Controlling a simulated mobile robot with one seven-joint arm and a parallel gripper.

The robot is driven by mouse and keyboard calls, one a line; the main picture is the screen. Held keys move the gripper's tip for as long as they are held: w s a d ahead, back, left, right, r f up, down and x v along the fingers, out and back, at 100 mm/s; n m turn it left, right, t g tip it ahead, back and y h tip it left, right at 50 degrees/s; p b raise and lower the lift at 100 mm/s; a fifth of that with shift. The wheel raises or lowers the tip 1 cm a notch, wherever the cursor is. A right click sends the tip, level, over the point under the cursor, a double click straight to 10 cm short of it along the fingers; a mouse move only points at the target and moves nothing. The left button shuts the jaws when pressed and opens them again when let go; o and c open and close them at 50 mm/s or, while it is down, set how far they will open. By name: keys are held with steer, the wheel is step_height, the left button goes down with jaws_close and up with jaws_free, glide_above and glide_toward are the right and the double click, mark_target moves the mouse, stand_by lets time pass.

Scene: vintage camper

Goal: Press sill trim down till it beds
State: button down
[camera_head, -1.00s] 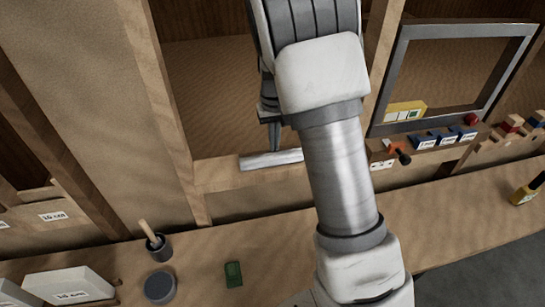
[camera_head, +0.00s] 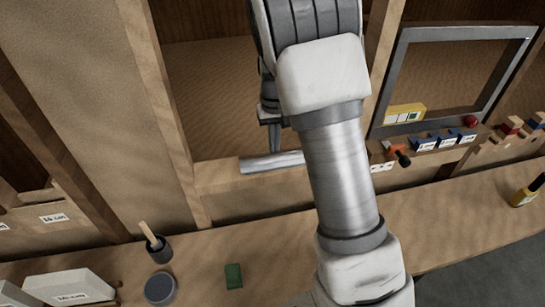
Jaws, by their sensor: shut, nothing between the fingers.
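The sill trim (camera_head: 262,163) is a pale grey strip lying along the wooden sill (camera_head: 235,178) at the bottom of the middle opening. Its right part is hidden behind my arm. My gripper (camera_head: 274,150) is shut and empty, pointing down at the trim, with its tips at or just above the trim's top. I cannot tell whether they touch. Whether the trim sits flush on the sill is too small to tell.
A grey-framed window (camera_head: 398,80) stands at right, with a yellow level (camera_head: 405,113) and blue blocks (camera_head: 424,143) along its ledge. On the bench are a dark cup with a brush (camera_head: 157,245), a round tin (camera_head: 160,288), a green block (camera_head: 233,275) and a white box (camera_head: 68,286).

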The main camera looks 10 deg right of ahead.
steer(key=shift+r+p, duration=1.95)
steer(key=shift+r, duration=1.25)
steer(key=s+r+t+y+b, duration=0.1)
steer(key=s+r+t, duration=0.2)
steer(key=s+r, duration=0.95)
steer(key=s+r+t+h, duration=0.1)
steer(key=s+r+t, duration=0.1)
steer(key=s, duration=1.2)
steer(key=shift+s+r+t+b, duration=0.2)
steer(key=shift+s+t+b, duration=0.1)
steer(key=shift+b, duration=0.15)
